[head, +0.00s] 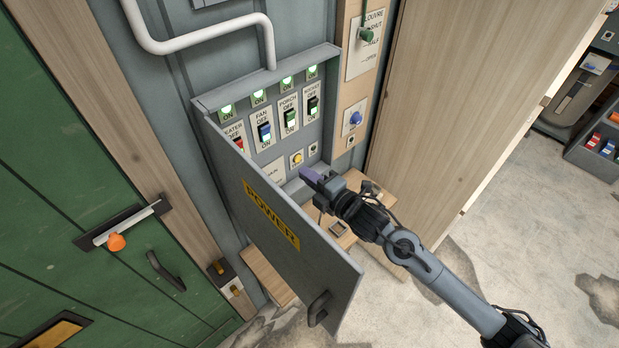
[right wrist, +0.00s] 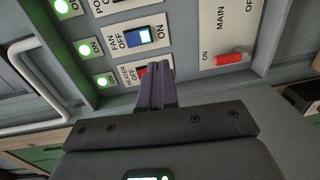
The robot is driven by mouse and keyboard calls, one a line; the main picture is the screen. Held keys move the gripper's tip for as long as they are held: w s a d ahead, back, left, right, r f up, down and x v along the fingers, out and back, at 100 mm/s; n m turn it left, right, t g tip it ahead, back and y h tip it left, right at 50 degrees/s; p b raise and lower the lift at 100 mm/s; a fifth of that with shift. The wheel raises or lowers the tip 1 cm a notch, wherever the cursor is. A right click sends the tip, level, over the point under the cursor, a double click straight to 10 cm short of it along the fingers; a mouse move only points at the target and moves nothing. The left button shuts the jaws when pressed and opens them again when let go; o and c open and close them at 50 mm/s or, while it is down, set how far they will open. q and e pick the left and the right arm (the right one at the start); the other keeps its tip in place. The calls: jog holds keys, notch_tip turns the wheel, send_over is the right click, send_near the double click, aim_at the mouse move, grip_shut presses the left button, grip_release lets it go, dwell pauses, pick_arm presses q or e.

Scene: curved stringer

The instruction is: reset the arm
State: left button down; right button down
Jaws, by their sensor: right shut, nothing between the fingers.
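My right gripper (head: 311,177) is shut and empty, in front of the lower part of an open grey power box (head: 325,60). In the right wrist view its closed fingers (right wrist: 155,88) point at the panel and partly cover the red heater switch (right wrist: 143,72); whether they touch it I cannot tell. The blue fan switch (right wrist: 137,37) is beside them. The red main switch (right wrist: 228,58) is to their right, by its ON label. The green lamps (head: 258,96) above the switch row are lit. My left gripper is not in view.
The box's open door (head: 285,220), marked POWER, stands out left of my right gripper. A wooden panel (head: 460,90) rises to the right, and a small wooden shelf (head: 365,195) lies below. A green door (head: 80,190) is at left.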

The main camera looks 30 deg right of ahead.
jog(key=shift+s, duration=0.1)
dwell(0.4)
jog(key=s+f+m+g+h+p, duration=0.2)
jog(key=s+m+g+p, duration=0.3)
jog(key=s+m, duration=0.4)
jog(key=s+a+f+m+g+h+p, duration=0.1)
jog(key=s+f+m+g+p, duration=0.3)
jog(key=s, duration=1.9)
jog(key=m+g+h+p, duration=0.1)
jog(key=m+g, duration=0.2)
jog(key=m, duration=0.3)
jog(key=shift+s+a+g, duration=0.15)
jog(key=shift+s+g, duration=0.15)
jog(key=shift+g, duration=0.1)
